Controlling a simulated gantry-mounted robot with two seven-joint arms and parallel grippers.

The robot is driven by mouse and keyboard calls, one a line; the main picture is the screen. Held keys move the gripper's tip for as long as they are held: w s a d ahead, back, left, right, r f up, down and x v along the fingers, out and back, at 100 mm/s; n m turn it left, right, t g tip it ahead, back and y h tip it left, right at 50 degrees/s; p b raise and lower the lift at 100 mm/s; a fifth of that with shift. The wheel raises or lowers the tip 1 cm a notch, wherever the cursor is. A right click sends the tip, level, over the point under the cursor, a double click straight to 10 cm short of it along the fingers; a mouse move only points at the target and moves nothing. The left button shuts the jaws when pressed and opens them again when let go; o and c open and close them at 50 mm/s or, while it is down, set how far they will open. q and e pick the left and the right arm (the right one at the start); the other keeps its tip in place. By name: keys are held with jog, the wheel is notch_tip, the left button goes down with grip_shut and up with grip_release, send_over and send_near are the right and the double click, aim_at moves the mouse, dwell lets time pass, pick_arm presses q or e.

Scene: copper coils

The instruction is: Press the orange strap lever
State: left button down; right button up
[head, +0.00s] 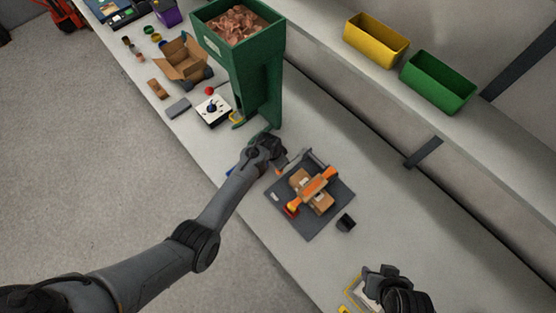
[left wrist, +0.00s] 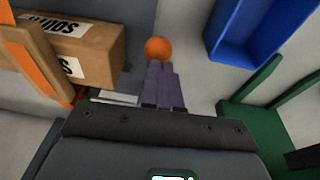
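The orange ball knob of the strap lever (left wrist: 158,48) is just beyond my left fingertips in the left wrist view. My left gripper (left wrist: 162,66) has its two fingers together with nothing between them. The fingertips overlap the knob's lower edge in the picture; I cannot tell whether they touch it. In the head view, my left gripper (head: 280,161) is at the upper left edge of the dark base plate (head: 327,218). A cardboard box (head: 322,201) lies on this plate under an orange strap (head: 316,184). My right gripper (head: 384,276) is at the bottom right; its fingers are unclear.
A green hopper (head: 262,75) of copper pieces stands behind my left gripper. A white control box (head: 213,111) and open carton (head: 184,62) are farther left. A small black block (head: 345,222) lies beside the plate. Yellow (head: 375,42) and green (head: 438,85) bins sit on the shelf.

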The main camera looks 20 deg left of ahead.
pick_arm(q)
jog(key=shift+w+d+r+p, duration=0.1)
jog(key=shift+r+p, duration=0.3)
jog(key=w+p+v, duration=0.1)
jog(key=w+v, duration=0.1)
jog(key=v, duration=1)
jog(key=shift+r+p, duration=0.25)
jog(key=shift+p, duration=0.15)
jog(key=shift+d, duration=0.1)
dwell(0.5)
